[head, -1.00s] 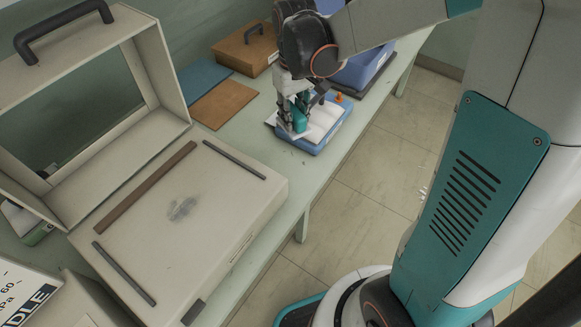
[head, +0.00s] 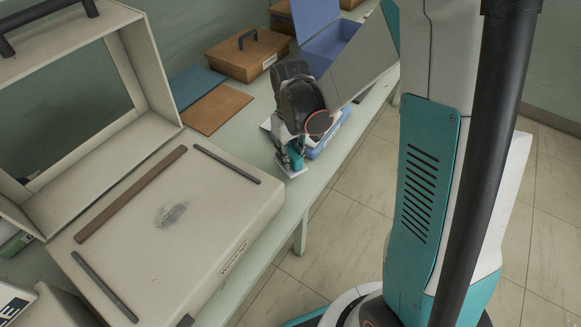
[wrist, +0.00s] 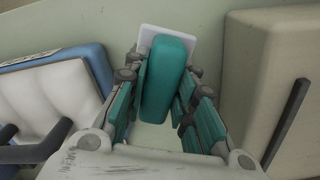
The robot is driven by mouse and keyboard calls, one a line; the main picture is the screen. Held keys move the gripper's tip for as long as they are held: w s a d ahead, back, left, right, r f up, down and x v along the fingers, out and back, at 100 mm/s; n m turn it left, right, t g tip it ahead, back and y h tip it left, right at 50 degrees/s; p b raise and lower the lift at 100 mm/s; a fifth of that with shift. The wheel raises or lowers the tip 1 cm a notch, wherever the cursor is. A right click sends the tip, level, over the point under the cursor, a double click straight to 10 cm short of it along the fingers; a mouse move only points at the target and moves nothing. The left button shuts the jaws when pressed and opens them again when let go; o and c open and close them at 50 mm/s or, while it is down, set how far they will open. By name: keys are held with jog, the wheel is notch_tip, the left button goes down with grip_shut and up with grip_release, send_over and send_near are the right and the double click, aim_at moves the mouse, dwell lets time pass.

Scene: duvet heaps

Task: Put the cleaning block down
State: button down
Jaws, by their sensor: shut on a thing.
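The cleaning block (wrist: 163,80) is a teal rounded block, held upright between the two teal-padded fingers of my gripper (wrist: 160,105) in the wrist view. In the head view the block (head: 296,160) shows low in my gripper (head: 290,152). A small white plate (wrist: 155,32) with rounded corners lies beyond and under the block. It also shows in the head view (head: 293,172), over the pale green table near its front edge. I cannot tell whether the plate is part of the block, or whether the block touches it.
A blue tray with a white pad (wrist: 55,95) lies beside my gripper. A large beige case (head: 210,215) with a grey smudge and raised windowed lid stands at left. Brown (head: 218,108) and blue (head: 197,84) boards, a wooden box (head: 245,55) and a blue bin (head: 335,45) lie behind.

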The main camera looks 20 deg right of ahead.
notch_tip(320, 180, down, 4)
jog(key=shift+f+b, duration=0.2)
jog(key=shift+b, duration=0.65)
jog(key=shift+r, duration=0.1)
jog(key=c, duration=1.8)
grip_release()
jog(key=shift+f, duration=0.2)
jog(key=o, duration=0.5)
jog(key=shift+r, duration=0.1)
